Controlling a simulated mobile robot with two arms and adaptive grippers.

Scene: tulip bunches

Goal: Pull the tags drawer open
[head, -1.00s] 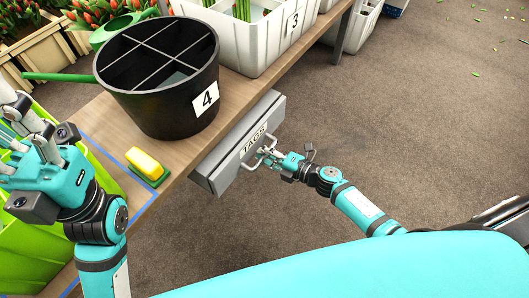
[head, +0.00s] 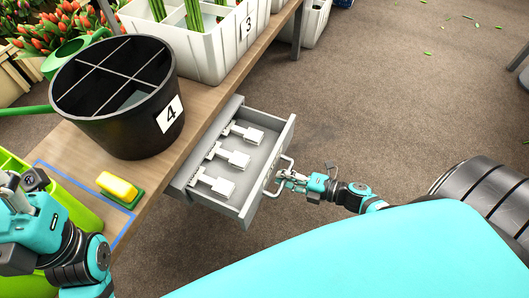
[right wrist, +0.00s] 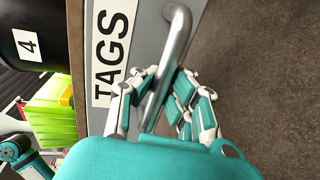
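The grey tags drawer (head: 262,190) stands pulled out from under the table edge in the head view, with several white tags (head: 228,154) lying inside. Its front with the TAGS label (right wrist: 112,50) and metal bar handle (right wrist: 178,40) fill much of the right wrist view. My right gripper (head: 283,177) is at the handle. In the right wrist view its fingers (right wrist: 158,92) are closed around the bar from both sides. My left gripper (head: 18,205) is at the left edge of the head view, away from the drawer; its fingers are not clear.
A black divided bucket marked 4 (head: 112,125) and a white crate marked 3 (head: 205,58) stand on the wooden table (head: 205,100). A yellow-green sponge (head: 118,187) lies near a blue tape outline. The floor (head: 370,100) right of the drawer is clear.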

